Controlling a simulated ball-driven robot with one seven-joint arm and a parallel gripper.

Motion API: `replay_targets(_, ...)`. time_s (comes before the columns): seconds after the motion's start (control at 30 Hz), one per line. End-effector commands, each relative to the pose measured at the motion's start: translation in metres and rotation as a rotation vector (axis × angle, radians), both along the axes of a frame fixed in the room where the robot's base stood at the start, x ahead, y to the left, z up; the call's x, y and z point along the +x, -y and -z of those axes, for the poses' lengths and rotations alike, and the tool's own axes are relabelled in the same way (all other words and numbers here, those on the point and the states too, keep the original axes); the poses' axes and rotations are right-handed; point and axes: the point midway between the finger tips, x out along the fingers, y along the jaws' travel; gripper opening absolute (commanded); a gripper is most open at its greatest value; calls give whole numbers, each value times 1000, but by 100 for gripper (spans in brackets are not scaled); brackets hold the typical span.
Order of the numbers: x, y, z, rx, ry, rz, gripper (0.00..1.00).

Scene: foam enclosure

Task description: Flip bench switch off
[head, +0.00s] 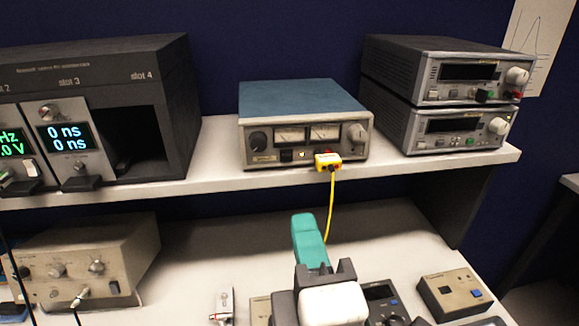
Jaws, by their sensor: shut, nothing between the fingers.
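My gripper (307,222) reaches up from the bottom middle, with its teal fingers together and nothing held. Its tip is over the bench, in front of and below the shelf. A blue-topped supply (305,100) stands on the shelf beyond it. The supply has two needle meters, a small dark switch (286,155) and a small lit lamp (301,154) at its lower front. Which way the switch is set is too small to tell. My gripper is apart from the supply. I cannot tell for sure that this is the bench switch.
A yellow plug (328,161) with a yellow cable hangs from the supply, close to the switch. Two stacked grey units (440,130) stand at right, a slotted rack (170,120) at left. Small boxes (455,292) lie on the lower bench. The shelf edge (220,183) overhangs it.

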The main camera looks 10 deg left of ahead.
Motion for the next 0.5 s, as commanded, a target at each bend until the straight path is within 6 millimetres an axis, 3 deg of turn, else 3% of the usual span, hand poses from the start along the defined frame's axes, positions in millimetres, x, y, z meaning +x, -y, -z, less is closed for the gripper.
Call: replay_targets(0.5, 92, -27, -14, 0, 0, 1, 0)
